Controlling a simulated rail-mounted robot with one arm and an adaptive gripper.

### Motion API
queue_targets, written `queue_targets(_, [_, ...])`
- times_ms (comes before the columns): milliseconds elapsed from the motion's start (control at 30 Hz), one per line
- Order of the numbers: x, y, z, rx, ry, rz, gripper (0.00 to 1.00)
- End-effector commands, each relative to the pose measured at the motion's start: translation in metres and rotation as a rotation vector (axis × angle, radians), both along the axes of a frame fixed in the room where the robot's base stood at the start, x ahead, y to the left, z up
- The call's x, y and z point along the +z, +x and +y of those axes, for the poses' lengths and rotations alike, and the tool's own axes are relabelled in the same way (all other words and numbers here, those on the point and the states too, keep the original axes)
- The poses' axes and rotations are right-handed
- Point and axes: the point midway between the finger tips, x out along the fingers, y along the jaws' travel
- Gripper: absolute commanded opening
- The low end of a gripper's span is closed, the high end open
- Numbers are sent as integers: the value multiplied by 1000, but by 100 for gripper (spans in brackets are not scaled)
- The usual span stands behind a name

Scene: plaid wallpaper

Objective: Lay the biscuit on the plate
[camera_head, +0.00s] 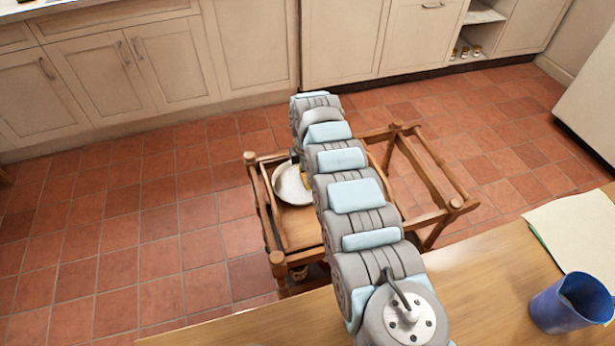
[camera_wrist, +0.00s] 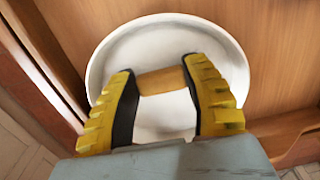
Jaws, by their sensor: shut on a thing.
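The white round plate (camera_head: 290,184) lies on the wooden trolley, partly hidden by my arm in the head view. It fills the middle of the wrist view (camera_wrist: 160,28). My gripper (camera_wrist: 160,83) has yellow ribbed fingers with dark inner pads and is shut on the biscuit (camera_wrist: 161,81), a small tan-brown piece held between the fingertips. The biscuit appears over the plate's inside in the wrist view. I cannot tell whether it touches the plate. In the head view the fingers show only as a bit of yellow by the plate, and the biscuit cannot be made out.
The wooden trolley (camera_head: 268,218) has raised rails and corner posts around its top. A wooden table (camera_head: 480,290) in front holds a blue cup (camera_head: 570,305) and a pale paper or booklet (camera_head: 575,232) at right. Cabinets line the back; tiled floor is clear at left.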

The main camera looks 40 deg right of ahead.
Motion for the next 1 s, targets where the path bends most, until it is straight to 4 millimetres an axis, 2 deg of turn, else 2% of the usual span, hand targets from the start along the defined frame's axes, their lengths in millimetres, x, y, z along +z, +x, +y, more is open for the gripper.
queue_targets(67, [-2, 0, 1, 1, 1, 2, 28])
queue_targets(100, [-2, 0, 1, 1, 0, 1, 58])
queue_targets(167, [-2, 0, 1, 1, 0, 1, 73])
queue_targets(567, [1, 0, -1, -1, 0, 0, 73])
queue_targets(1000, [81, 0, 0, 1, 0, -1, 73])
